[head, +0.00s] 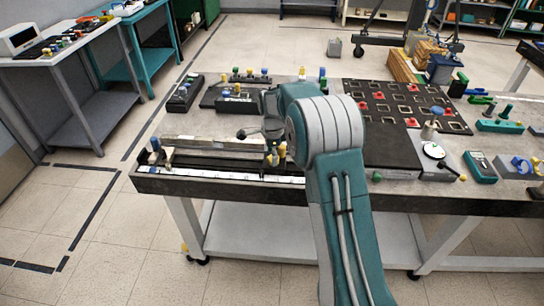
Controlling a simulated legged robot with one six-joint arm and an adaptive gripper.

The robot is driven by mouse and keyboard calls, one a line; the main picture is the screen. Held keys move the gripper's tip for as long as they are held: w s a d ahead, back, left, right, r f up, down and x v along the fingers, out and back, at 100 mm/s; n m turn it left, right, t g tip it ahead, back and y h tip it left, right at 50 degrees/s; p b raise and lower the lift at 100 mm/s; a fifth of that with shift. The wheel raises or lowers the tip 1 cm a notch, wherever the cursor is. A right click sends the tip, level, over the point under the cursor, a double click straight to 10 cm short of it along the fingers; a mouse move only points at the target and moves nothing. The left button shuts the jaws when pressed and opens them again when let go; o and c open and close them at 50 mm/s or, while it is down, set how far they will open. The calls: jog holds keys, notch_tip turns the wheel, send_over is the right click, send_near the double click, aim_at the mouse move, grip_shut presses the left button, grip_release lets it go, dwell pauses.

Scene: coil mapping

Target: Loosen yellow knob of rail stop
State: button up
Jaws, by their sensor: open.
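A light metal rail (205,144) lies along the near left part of the workbench, above a white scale strip (225,175). Small yellow knobs (283,149) show at the rail's right end, close beside my arm. I cannot tell clearly which of them belongs to the rail stop, whose body is mostly hidden. My gripper (273,145) points down over that right end and is open. It is small, dark and partly covered by my own arm. Contact between its fingers and a knob cannot be made out.
A black ball-ended handle (245,133) stands near the rail. A black grid plate (405,105) with red pieces lies to the right. Black holders (235,100) with coloured knobs stand behind.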

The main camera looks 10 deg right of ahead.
jog(key=shift+d+f, duration=0.25)
jog(key=shift+f, duration=0.1)
jog(key=shift+a, duration=0.1)
jog(key=c, duration=1.1)
jog(key=shift+c, duration=0.2)
